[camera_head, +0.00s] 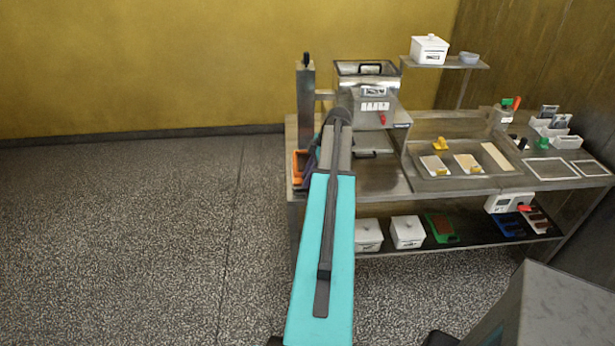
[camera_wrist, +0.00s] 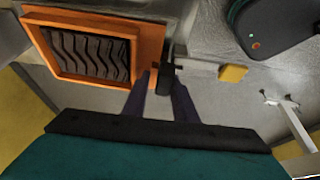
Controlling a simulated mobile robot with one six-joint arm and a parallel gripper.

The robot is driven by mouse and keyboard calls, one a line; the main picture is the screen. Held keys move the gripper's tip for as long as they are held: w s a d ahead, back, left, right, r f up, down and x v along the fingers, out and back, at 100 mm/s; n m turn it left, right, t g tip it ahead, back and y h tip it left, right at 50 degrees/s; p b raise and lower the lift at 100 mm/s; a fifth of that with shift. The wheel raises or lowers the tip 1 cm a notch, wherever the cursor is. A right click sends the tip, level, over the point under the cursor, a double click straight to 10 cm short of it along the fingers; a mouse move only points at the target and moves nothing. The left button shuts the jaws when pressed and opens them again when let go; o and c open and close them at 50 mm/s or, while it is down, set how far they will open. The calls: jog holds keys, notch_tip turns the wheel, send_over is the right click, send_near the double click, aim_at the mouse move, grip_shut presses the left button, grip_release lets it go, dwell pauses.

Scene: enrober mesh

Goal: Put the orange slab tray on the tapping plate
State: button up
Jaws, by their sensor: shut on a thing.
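The orange slab tray (camera_wrist: 152,35) is an orange frame around a dark, wavy-ridged slab. It fills the upper left of the wrist view. In the head view the tray (camera_head: 297,167) shows only partly, at the left end of the bench behind my arm. My gripper (camera_wrist: 165,82) is shut on a dark grip at the tray's right edge; the join between grip and tray is hard to see. In the head view my arm hides the gripper. Pale metal shows around the tray, but I cannot make out the tapping plate for sure, nor whether the tray touches it.
A steel tank machine (camera_head: 368,95) stands right behind my arm, with an upright post (camera_head: 305,95) on its left. A yellow block (camera_wrist: 232,73) lies right of my fingers. Small trays and tools fill the bench's right side. The lower shelf (camera_head: 460,240) holds white tubs. Floor at left is clear.

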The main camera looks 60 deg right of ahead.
jog(key=o, duration=1)
jog(key=shift+o, duration=0.2)
jog(key=shift+r, duration=0.15)
jog(key=b+v, duration=0.4)
jog(key=v, duration=0.7)
jog(key=shift+r, duration=0.4)
jog(key=shift+f, duration=0.1)
